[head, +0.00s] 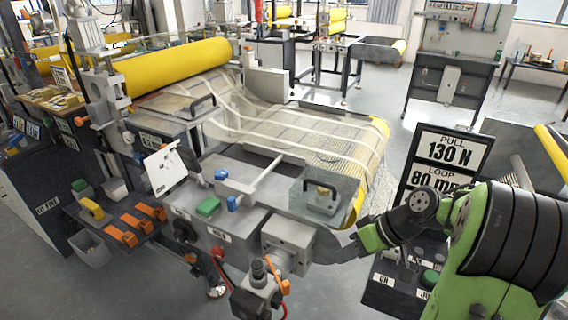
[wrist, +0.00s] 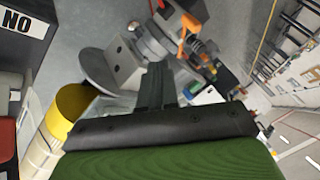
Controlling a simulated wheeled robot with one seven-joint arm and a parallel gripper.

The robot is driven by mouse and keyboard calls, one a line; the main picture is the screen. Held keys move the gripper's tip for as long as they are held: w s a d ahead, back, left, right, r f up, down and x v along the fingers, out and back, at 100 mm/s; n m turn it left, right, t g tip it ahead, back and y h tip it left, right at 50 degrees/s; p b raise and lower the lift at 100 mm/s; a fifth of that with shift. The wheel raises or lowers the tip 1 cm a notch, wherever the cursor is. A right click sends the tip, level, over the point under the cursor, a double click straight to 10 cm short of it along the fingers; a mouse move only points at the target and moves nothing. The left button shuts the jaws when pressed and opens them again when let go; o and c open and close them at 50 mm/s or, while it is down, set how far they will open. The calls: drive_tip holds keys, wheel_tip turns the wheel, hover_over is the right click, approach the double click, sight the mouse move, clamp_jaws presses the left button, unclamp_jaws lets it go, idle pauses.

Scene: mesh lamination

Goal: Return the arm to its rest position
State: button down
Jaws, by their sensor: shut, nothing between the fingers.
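My gripper (wrist: 157,68) is shut and empty, with its two dark fingers together in the wrist view. In the head view my gripper (head: 338,250) is at the lower middle, close to the right side of a grey box (head: 290,240) on the machine's front end. The same grey box (wrist: 118,66) is just beyond the fingers in the wrist view; I cannot tell whether they touch it. My green and black arm reaches in from the right of the head view.
The mesh web (head: 300,130) with pale strips runs from the yellow roller (head: 175,66) down the machine. A clear block with a black handle (head: 322,192) sits near my gripper. A sign (head: 448,150) reading "PULL 130 N" stands behind my arm. Open floor (head: 385,95) lies farther back.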

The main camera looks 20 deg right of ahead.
drive_tip(key=s+a+r+h+p, duration=0.4)
drive_tip(key=s+a+r, duration=0.2)
drive_tip(key=a+r, duration=0.35)
drive_tip(key=s+r+m+t+h+p, duration=0.1)
drive_tip(key=s+r, duration=0.4)
drive_tip(key=s, duration=0.5)
drive_tip(key=shift+r+m+t+h+p, duration=0.25)
drive_tip(key=shift+m+t+h+p, duration=0.15)
drive_tip(key=shift+m+h+p, duration=0.5)
